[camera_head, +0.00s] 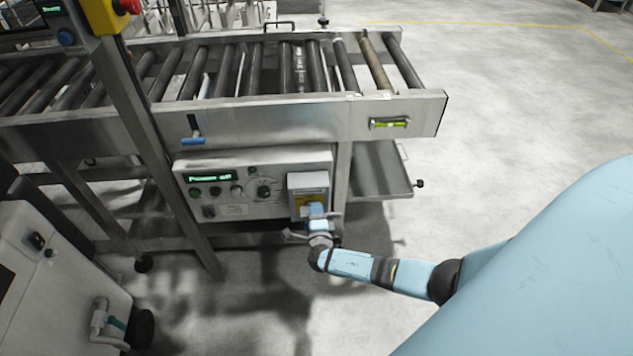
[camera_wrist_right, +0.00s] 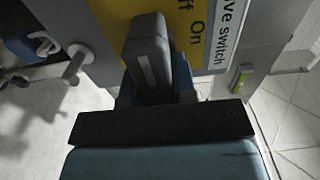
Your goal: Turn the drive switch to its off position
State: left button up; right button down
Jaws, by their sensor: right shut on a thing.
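The drive switch sits on a grey box with a yellow plate (camera_head: 311,199) at the right end of the white control panel (camera_head: 252,170), below the conveyor. In the right wrist view, its dark grey handle (camera_wrist_right: 149,58) with a pale stripe stands in front of the yellow plate (camera_wrist_right: 187,22), which carries the words "Off" and "On", partly covered. A "drive switch" label (camera_wrist_right: 228,32) is beside it. My right gripper (camera_head: 315,213) is shut on the handle; its jaws (camera_wrist_right: 152,97) show at the handle's base. Which word the handle points to is unclear. My left gripper is out of view.
A roller conveyor (camera_head: 393,112) runs above the panel, with a blue-handled lever (camera_head: 193,140) on its side. A steel shelf (camera_head: 378,174) sticks out right of the switch box. A white cabinet (camera_head: 48,275) stands at lower left. The floor at right is clear.

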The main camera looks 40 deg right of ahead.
jog(key=shift+d+r, duration=0.1)
dwell(0.3)
jog(key=c, duration=0.9)
grip_release()
jog(key=shift+s, duration=0.1)
jog(key=p+v, duration=0.1)
jog(key=v, duration=1.2)
jog(key=shift+s, duration=0.25)
jog(key=shift+a, duration=0.25)
